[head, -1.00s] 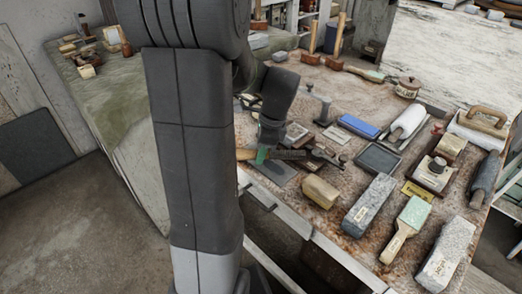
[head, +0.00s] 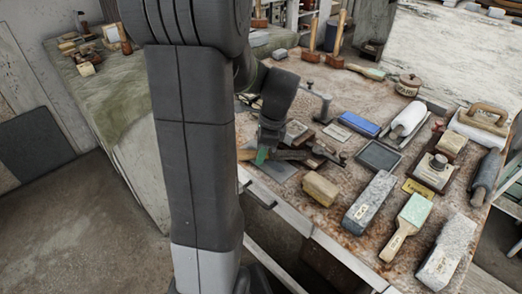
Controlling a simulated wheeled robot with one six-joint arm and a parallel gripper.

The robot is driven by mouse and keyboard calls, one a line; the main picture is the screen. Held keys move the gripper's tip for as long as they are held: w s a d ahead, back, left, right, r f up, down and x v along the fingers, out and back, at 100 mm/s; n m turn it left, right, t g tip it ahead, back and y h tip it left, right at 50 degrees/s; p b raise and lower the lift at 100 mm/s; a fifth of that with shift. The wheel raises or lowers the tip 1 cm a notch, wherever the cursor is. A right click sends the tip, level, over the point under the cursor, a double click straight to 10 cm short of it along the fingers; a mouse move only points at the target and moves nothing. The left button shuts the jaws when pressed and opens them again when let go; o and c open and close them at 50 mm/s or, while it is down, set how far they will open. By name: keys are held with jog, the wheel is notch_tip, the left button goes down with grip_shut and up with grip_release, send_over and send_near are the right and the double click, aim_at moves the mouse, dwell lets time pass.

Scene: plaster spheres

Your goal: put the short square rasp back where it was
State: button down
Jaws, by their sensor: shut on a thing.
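My gripper (head: 265,150) is low over the near left part of the workbench (head: 322,232), partly hidden by my own arm. It is shut on what looks like the short square rasp (head: 291,155), a dark bar lying nearly level across the picture. An orange-brown handle end shows on its left and a green patch at the grip. The rasp is just above or on a flat grey piece (head: 284,171); I cannot tell if they touch. Small dark tools crowd its right end.
A yellowish block (head: 320,189) is close at the right. Beyond are a grey stone block (head: 369,202), a green-faced paddle (head: 408,226), a dark tray (head: 379,156) and a blue box (head: 360,124). The bench's front edge is near the gripper.

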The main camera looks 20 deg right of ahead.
jog(key=shift+s+f, duration=0.1)
jog(key=shift+f, duration=0.1)
jog(key=shift+s+a+f, duration=0.15)
jog(key=shift+f, duration=0.15)
jog(key=c, duration=1.1)
grip_release()
jog(key=shift+f+b, duration=0.15)
jog(key=shift+b, duration=0.15)
jog(key=shift+o, duration=0.2)
jog(key=p+v, duration=0.7)
jog(key=v, duration=0.2)
jog(key=shift+w+r+p, duration=0.2)
jog(key=shift+w+p, duration=0.2)
jog(key=shift+w, duration=0.05)
